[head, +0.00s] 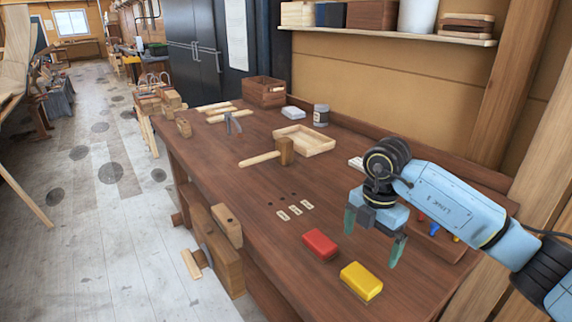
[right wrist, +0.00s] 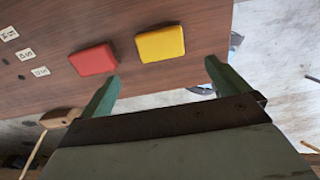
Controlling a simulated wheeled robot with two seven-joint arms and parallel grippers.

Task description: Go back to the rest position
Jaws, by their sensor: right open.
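My right gripper (head: 374,238) is open and empty, held above the right part of the brown workbench (head: 225,180). Its two green fingers also show spread apart in the right wrist view (right wrist: 160,88). A red block (head: 320,244) and a yellow block (head: 361,281) lie apart on the bench near its front edge, below and left of the gripper. Both the red block (right wrist: 94,60) and the yellow block (right wrist: 161,44) show beyond the fingertips in the right wrist view, clear of them. My left gripper is in neither view.
A wooden mallet (head: 268,155), a shallow wooden tray (head: 304,140), a grey jar (head: 321,115) and a wooden crate (head: 265,91) stand farther back. Small labelled tags (head: 295,209) lie left of the gripper. A shelf (head: 390,34) runs along the wall. The floor at left (head: 110,240) is mostly open.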

